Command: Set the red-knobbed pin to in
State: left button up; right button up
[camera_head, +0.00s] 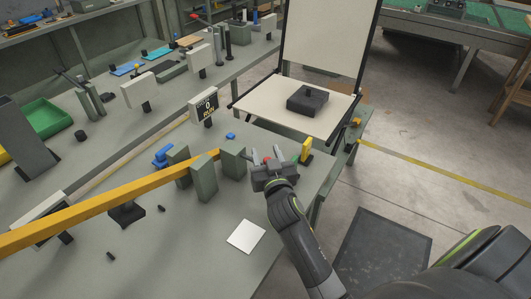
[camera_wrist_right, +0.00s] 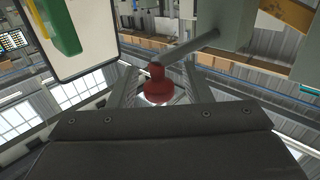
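The red-knobbed pin shows in the right wrist view as a red knob (camera_wrist_right: 158,86) on a grey rod (camera_wrist_right: 187,47). The rod runs up and right to a grey block. My right gripper (camera_head: 267,158) is at the grey posts (camera_head: 232,160) near the bench's right edge in the head view. In the wrist view its two fingers (camera_wrist_right: 160,88) stand apart, one on each side of the knob, with gaps visible. The gripper is open and the knob lies between the fingers. In the head view the gripper largely hides the pin. My left gripper is not in view.
A long yellow bar (camera_head: 110,205) crosses the bench (camera_head: 190,260) to the posts. A yellow upright piece (camera_head: 306,150) stands close right of my gripper. A white square (camera_head: 246,236) lies nearer.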

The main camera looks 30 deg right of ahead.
grip_shut()
jog(key=shift+w, duration=0.1)
jog(key=shift+w+a+b, duration=0.35)
jog(key=shift+w+b, duration=0.05)
jog(key=shift+w, duration=0.2)
jog(key=shift+w+a+b, duration=0.3)
jog(key=shift+w+b, duration=0.05)
jog(key=shift+w, duration=0.2)
grip_release()
jog(key=shift+s, duration=0.1)
